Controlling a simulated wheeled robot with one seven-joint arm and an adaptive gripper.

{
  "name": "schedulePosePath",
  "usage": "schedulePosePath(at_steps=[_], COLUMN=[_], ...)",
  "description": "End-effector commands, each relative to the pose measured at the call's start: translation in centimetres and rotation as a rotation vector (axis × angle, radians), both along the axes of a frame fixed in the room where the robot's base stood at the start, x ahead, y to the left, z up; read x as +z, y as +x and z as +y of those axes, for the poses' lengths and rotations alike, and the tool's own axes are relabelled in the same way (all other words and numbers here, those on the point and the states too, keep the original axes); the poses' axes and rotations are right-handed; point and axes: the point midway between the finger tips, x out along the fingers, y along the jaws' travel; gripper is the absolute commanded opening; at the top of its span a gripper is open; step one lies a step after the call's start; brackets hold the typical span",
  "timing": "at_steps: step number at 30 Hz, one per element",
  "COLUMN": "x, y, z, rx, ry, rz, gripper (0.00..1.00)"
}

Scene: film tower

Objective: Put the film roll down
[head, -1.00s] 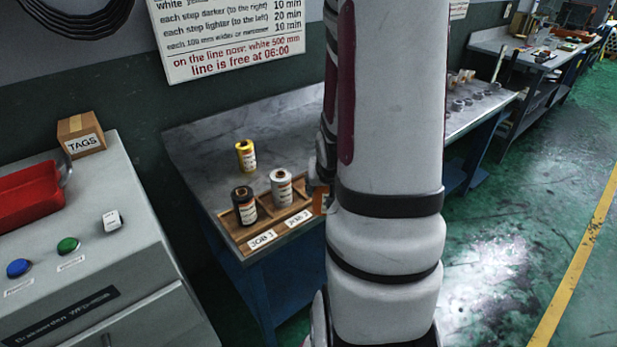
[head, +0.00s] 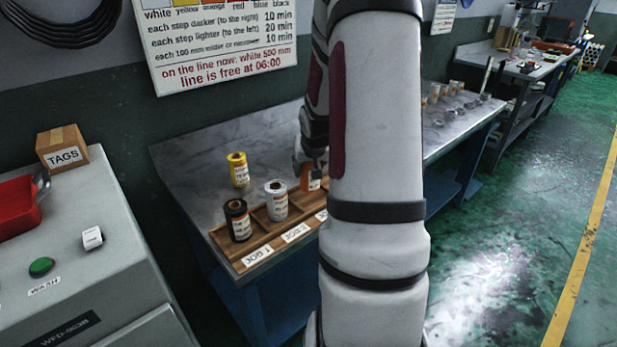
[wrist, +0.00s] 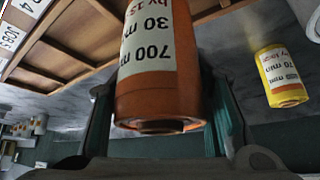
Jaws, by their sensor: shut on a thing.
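My gripper (wrist: 165,105) is shut on an orange film roll (wrist: 158,85), whose white label reads 700 mm and 30 min. In the head view the orange roll (head: 313,180) shows just left of my arm, near the wooden tray (head: 243,258); whether it touches anything below cannot be told. The tray's first compartment holds a black roll (head: 238,222), the second a white roll (head: 276,203). A yellow roll (head: 238,171) stands on the bench behind the tray and shows right of my gripper in the wrist view (wrist: 281,78). My arm hides the tray's right part.
Empty tray compartments (wrist: 85,35) show in the wrist view. The grey bench (head: 190,160) is bare at its back left. A grey cabinet (head: 100,250) with a TAGS box (head: 62,150) stands at left.

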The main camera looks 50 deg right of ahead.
Motion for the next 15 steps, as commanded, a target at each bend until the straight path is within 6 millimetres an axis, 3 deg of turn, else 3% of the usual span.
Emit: schedulePosePath(at_steps=[5,11,15], x=[-0.8,-3.4,-3.5], y=[0.3,0.3,0.2], z=[-0.2,-0.2,-0.2], rx=[0.000,0.001,0.001], ry=[0.001,0.000,-0.002], rz=[0.001,0.001,-0.001], gripper=[0.10,0.10,0.10])
